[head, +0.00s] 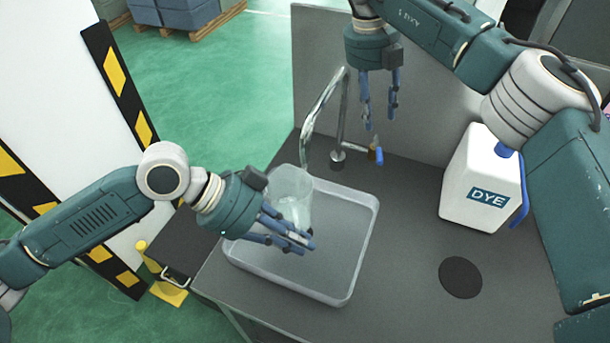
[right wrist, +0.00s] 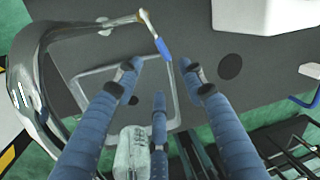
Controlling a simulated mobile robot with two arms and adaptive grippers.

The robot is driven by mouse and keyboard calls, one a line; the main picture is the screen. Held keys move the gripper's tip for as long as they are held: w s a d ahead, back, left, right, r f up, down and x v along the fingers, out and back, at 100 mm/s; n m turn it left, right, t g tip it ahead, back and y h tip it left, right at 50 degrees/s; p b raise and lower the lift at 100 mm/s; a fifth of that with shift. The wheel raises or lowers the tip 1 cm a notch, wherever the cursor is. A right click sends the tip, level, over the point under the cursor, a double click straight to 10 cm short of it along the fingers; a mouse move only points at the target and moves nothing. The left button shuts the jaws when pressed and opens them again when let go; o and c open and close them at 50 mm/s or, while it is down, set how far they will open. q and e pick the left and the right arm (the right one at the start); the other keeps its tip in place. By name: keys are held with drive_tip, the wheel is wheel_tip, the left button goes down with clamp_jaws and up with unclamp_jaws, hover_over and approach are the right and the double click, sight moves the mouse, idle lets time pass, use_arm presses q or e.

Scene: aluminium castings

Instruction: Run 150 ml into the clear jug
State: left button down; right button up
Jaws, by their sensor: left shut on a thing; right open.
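The clear jug (head: 290,186) stands in the shallow grey tray (head: 365,235), under the end of the curved metal tap spout (head: 312,115). My left gripper (head: 300,238) is shut on the jug's lower front side. I cannot tell whether the jug holds any liquid, and no stream shows clearly. The tap's lever with a blue tip (head: 378,154) sits right of the spout's base; it also shows in the right wrist view (right wrist: 162,48). My right gripper (head: 380,112) is open and empty, fingers pointing down, above the lever and apart from it.
A white DYE container (head: 482,185) with a blue handle stands on the grey counter (head: 410,235) at the right. A dark round disc (head: 460,277) lies in front of it. A grey panel rises behind the tap. The counter between tray and container is clear.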

use_arm(q)
drive_tip(key=s+a, duration=0.1)
drive_tip(key=s, duration=0.1)
drive_tip(key=shift+s+a+r, duration=0.1)
drive_tip(key=shift+s+a, duration=0.3)
